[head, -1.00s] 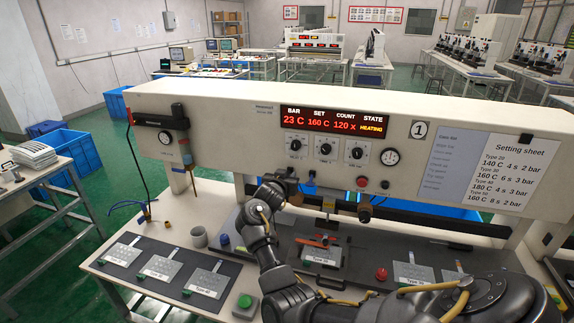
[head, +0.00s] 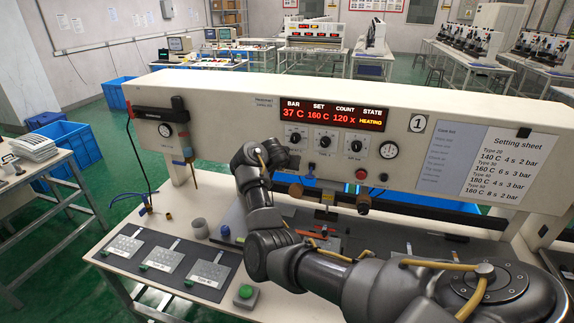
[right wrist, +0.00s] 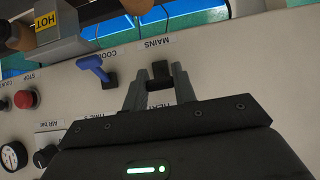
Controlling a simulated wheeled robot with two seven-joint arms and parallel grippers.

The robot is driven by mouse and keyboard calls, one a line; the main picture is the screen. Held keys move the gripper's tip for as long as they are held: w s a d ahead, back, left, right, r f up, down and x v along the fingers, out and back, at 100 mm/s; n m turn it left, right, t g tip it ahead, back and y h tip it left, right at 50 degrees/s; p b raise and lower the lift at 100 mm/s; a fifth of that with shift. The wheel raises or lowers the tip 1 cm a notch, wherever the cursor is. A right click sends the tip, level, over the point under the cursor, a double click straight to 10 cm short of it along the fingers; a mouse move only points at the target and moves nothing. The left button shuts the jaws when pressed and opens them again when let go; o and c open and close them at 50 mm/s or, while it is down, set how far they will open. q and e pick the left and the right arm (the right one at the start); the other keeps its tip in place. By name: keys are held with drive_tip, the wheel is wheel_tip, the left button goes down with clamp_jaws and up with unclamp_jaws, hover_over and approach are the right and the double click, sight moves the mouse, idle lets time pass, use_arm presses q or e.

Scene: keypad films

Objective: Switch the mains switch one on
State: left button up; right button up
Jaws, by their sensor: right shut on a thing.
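The mains switch (right wrist: 159,70) is a black lever under the MAINS lettering on the press's pale front panel (right wrist: 225,75). In the right wrist view my right gripper (right wrist: 161,82) has one finger on each side of it and is shut on it. In the head view my right gripper (head: 278,154) is at the panel, left of the dials, and hides the switch. My left gripper is not in view.
A blue cooling lever (right wrist: 95,68) sits close beside the mains switch. A red stop button (right wrist: 25,99) and a pressure gauge (right wrist: 13,156) are on the same panel. Keypad films lie on a dark mat (head: 150,281).

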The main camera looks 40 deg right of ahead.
drive_tip(key=o, duration=1)
drive_tip(key=shift+a, duration=0.1)
drive_tip(key=shift+s+a+r, duration=0.15)
drive_tip(key=shift+a+r, duration=0.05)
drive_tip(key=shift+r, duration=0.05)
drive_tip(key=v, duration=1)
drive_tip(key=shift+b, duration=0.35)
drive_tip(key=shift+d, duration=0.1)
